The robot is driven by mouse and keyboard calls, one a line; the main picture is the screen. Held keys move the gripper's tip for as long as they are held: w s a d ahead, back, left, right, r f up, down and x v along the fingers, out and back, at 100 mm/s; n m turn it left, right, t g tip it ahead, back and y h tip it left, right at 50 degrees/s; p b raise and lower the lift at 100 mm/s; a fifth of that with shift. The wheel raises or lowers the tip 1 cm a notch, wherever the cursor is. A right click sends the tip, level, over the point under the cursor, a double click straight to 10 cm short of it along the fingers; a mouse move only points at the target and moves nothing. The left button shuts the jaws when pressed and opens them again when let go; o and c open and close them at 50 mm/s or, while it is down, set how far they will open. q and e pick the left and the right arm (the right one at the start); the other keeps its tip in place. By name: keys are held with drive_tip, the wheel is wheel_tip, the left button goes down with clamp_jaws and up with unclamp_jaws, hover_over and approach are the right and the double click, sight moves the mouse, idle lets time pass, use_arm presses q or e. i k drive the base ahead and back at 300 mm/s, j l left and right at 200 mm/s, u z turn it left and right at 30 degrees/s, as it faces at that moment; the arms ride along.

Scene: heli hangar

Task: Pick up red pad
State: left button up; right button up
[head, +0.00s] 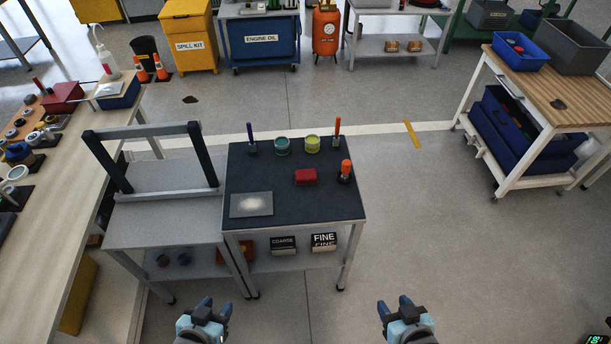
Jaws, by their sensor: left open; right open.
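The red pad (306,177) lies on the dark top of the small table (289,208), right of the middle. A grey metal plate (251,204) with a pale smudge lies to its lower left. A dark round holder with an orange-topped tool (346,170) stands just right of the pad. My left gripper (212,305) is open and empty at the bottom of the view, in front of the table. My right gripper (394,305) is open and empty at the bottom, right of the table. Both are well apart from the pad.
Teal (282,146) and yellow (312,144) tins and two upright tools stand along the table's back edge. A black-posted frame (152,160) rises on the grey bench at left. Boxes marked COARSE and FINE (324,242) sit on the lower shelf. Floor to the right is open.

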sight(303, 177)
drive_tip(key=i+l, duration=0.15)
drive_tip(key=l, duration=0.15)
drive_tip(key=i+l, duration=0.1)
drive_tip(key=l, duration=0.2)
drive_tip(key=i+l+u, duration=0.2)
drive_tip(key=l+u, duration=0.15)
drive_tip(key=l, duration=0.2)
drive_tip(key=i+l+u, duration=0.2)
drive_tip(key=l, duration=0.15)
drive_tip(key=k+u, duration=0.1)
drive_tip(key=u, duration=1.2)
